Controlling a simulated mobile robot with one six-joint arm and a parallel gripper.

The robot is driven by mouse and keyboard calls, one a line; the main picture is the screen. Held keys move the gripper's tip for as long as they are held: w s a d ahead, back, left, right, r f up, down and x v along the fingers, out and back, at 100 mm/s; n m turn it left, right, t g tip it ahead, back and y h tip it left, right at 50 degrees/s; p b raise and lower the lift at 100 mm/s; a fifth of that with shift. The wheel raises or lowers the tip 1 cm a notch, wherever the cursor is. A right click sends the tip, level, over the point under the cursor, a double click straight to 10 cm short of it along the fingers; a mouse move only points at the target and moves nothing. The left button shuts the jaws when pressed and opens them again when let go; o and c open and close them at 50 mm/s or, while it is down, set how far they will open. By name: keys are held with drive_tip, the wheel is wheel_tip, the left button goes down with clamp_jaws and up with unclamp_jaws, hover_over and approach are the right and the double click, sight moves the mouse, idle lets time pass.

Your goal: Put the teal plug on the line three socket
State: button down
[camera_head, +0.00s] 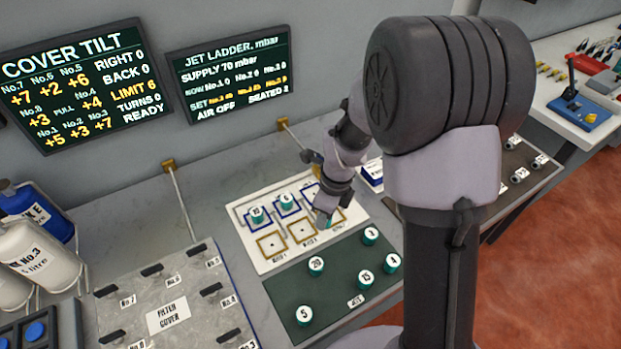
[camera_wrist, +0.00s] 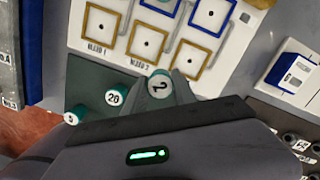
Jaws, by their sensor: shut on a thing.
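My gripper (camera_wrist: 158,88) is shut on a teal plug (camera_wrist: 160,84) with a white numbered top; its digit looks like a 2 but is hard to read. In the head view my gripper (camera_head: 324,212) is over the right side of the white socket board (camera_head: 262,262), by the front row. The board has a back row of blue-outlined squares and a front row of gold-outlined squares. Two back-row squares hold teal plugs, at the left (camera_head: 257,215) and middle (camera_head: 287,200). The right blue square (camera_wrist: 212,13) shows empty in the wrist view. Line labels are unreadable.
A green mat (camera_head: 335,290) in front of the board carries several numbered teal plugs (camera_head: 316,265). A blue and white box (camera_wrist: 292,72) stands right of the board. A filter cover panel (camera_head: 168,315) lies at left. Two screens hang on the wall behind.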

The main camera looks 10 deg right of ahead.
drive_tip(key=b, duration=0.1)
hover_over(313, 194)
drive_tip(key=shift+s+d+f, duration=0.15)
drive_tip(key=shift+s+f, duration=0.2)
drive_tip(key=shift+f, duration=0.35)
drive_tip(key=shift+w+f+b, duration=0.15)
drive_tip(key=shift+f+b, duration=0.35)
drive_tip(key=shift+f, duration=0.4)
drive_tip(key=shift+w+f+b, duration=0.15)
drive_tip(key=shift+f+b, duration=0.3)
drive_tip(key=shift+f, duration=0.4)
drive_tip(key=shift+f, duration=0.1)
drive_tip(key=shift+f, duration=0.15)
drive_tip(key=c, duration=1)
unclamp_jaws()
